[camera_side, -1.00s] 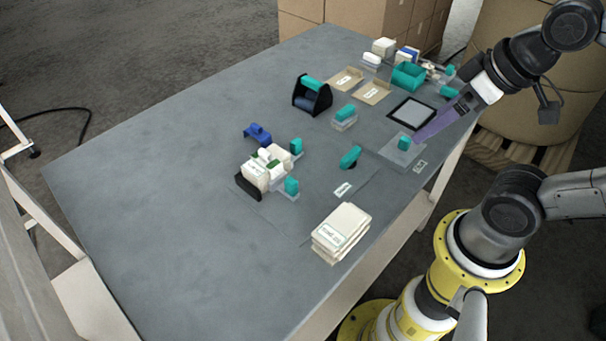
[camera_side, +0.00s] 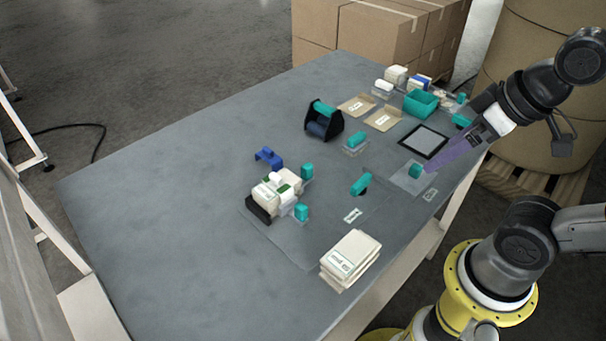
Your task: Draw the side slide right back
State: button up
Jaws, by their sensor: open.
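A fixture (camera_side: 258,211) with white blocks on it stands left of the table's middle. Two teal handles show at its right side, a rear one (camera_side: 307,171) and a front one (camera_side: 302,212). I cannot tell which belongs to the side slide. My gripper (camera_side: 430,167) has purple fingers and is at the table's right edge, far to the right of the fixture. Its fingertips are close beside a teal block (camera_side: 415,171) on a pale plate (camera_side: 403,184). I cannot tell whether they touch. The jaws are open, and I see nothing held in them.
A teal handle (camera_side: 361,185) stands between fixture and gripper. A stack of white cartons (camera_side: 350,260) lies at the front edge. A black roll holder (camera_side: 324,121), a blue bracket (camera_side: 268,157) and a teal bin (camera_side: 421,103) stand farther back. The table's left part is clear.

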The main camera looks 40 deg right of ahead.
jog(key=shift+r, duration=0.2)
jog(key=c, duration=0.4)
jog(key=w+r, duration=0.4)
jog(key=shift+w+a+r, duration=0.1)
jog(key=shift+w+r, duration=0.15)
jog(key=shift+r, duration=0.05)
jog(key=c, duration=0.5)
jog(key=g, duration=0.6)
send_over(307, 165)
notch_tip(307, 165, down, 11)
notch_tip(307, 165, down, 14)
jog(key=shift+r, duration=0.15)
grip_shut()
